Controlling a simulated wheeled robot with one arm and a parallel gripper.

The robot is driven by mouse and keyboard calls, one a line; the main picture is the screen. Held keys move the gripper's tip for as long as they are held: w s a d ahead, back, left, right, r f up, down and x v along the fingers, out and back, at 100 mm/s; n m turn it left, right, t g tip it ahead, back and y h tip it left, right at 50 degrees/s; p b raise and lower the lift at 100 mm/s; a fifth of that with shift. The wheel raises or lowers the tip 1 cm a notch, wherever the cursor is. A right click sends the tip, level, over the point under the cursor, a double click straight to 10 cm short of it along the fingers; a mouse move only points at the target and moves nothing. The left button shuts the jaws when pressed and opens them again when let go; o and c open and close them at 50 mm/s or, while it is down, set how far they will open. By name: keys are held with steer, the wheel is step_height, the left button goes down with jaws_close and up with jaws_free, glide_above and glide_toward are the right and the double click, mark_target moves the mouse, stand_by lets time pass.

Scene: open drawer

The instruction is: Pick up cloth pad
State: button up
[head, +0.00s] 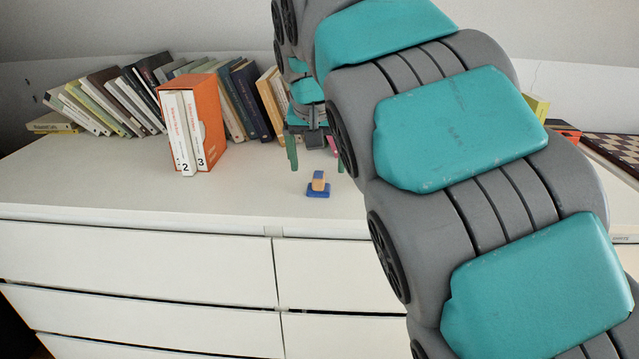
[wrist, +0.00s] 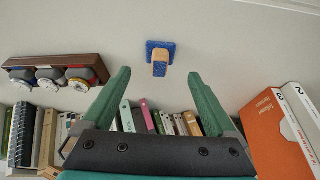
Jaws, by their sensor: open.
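A small blue pad with a tan block on it (head: 318,188), which I take to be the cloth pad, lies on the white dresser top (head: 90,185). The open fingers also show in the wrist view (wrist: 159,73). They do not touch the pad.
An orange slipcase with white books (head: 192,125) stands left of my gripper. Leaning books (head: 100,100) line the back. A wooden holder with three round-faced items (wrist: 55,72) shows in the wrist view. A chessboard (head: 615,150) is at right. The dresser front-left is clear.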

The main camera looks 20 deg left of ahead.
mark_target(318, 175)
steer(key=shift+p+x, duration=0.4)
steer(key=shift+x, duration=2.15)
steer(key=c, duration=1.4)
steer(key=shift+c, duration=0.2)
steer(key=shift+r, duration=0.15)
steer(key=shift+r, duration=1.65)
steer(key=s+d+r+b, duration=0.1)
steer(key=s+d+b, duration=0.4)
steer(key=s, duration=0.9)
steer(key=d, duration=0.3)
steer(key=shift+r, duration=0.25)
